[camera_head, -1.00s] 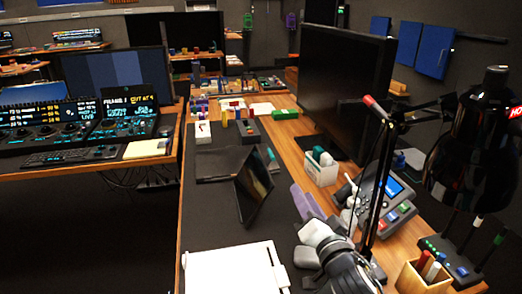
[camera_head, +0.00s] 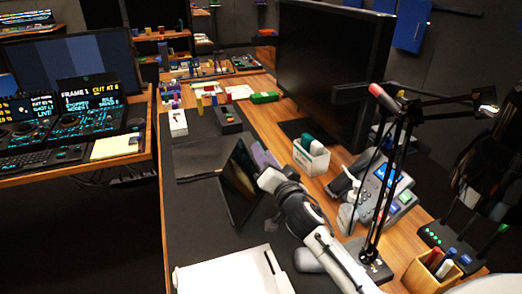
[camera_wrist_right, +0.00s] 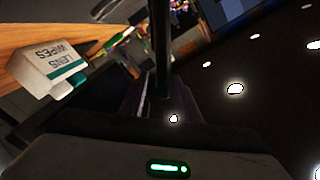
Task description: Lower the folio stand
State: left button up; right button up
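The folio stand (camera_head: 238,181) is a dark thin panel standing tilted on the black desk mat (camera_head: 190,225) in the head view. My right gripper (camera_head: 267,180) is just right of its upper right edge; I cannot tell whether they touch. In the right wrist view, a glossy dark surface with light spots, apparently the stand's face (camera_wrist_right: 235,110), fills the right side. The dark gripper body with a green light covers the bottom. My left gripper is out of view.
A white lens wipes box (camera_head: 311,157) stands right of my gripper, and also shows in the right wrist view (camera_wrist_right: 42,68). A phone-like console (camera_head: 382,190), lamp arm (camera_head: 398,150) and pen holder (camera_head: 432,272) are further right. A white binder (camera_head: 225,274) lies in front.

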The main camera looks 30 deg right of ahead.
jog(key=shift+x, duration=1.15)
grip_shut()
jog(key=shift+f, duration=0.1)
